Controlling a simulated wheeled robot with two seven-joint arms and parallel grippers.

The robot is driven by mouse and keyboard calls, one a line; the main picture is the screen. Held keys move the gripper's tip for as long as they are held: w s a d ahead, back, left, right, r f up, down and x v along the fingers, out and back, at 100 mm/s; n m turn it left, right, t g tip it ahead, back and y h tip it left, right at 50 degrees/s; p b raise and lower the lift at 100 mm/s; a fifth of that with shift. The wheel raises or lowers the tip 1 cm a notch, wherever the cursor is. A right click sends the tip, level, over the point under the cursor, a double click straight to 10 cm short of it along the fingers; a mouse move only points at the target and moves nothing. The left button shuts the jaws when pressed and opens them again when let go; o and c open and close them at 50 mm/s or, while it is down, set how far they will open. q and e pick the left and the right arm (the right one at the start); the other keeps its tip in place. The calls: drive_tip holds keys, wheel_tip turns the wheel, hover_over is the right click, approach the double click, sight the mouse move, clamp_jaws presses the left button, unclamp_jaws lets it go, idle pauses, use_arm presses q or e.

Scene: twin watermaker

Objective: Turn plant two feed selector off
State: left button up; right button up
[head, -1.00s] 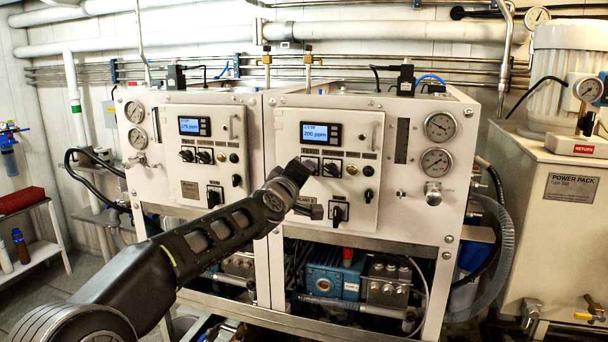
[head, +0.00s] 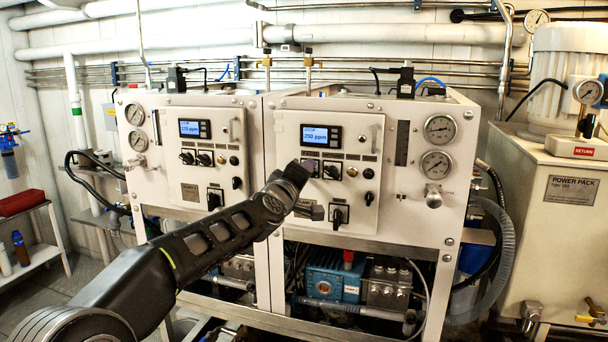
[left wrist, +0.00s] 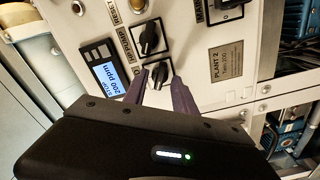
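The plant two panel (head: 358,215) is the right-hand white panel in the head view. Its lit display (head: 321,135) also shows in the left wrist view (left wrist: 109,79), reading 200 ppm. My left gripper (head: 300,180) is in front of the panel's left selector, largely hiding it. The knob's label is mostly hidden. My right gripper is not in view.
A second selector (left wrist: 152,38) sits close beside the knob, with another selector (left wrist: 228,5) at the panel's lower part. The similar plant one panel (head: 211,165) stands to the left. Gauges (head: 440,129) are on the right. Pumps (head: 333,283) sit below.

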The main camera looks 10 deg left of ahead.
use_arm(q)
drive_tip(key=shift+s, duration=0.1)
drive_tip(key=s+b, duration=0.1)
drive_tip(key=s, duration=0.6)
drive_tip(key=shift+s+a, duration=0.25)
drive_tip(key=shift+s, duration=0.05)
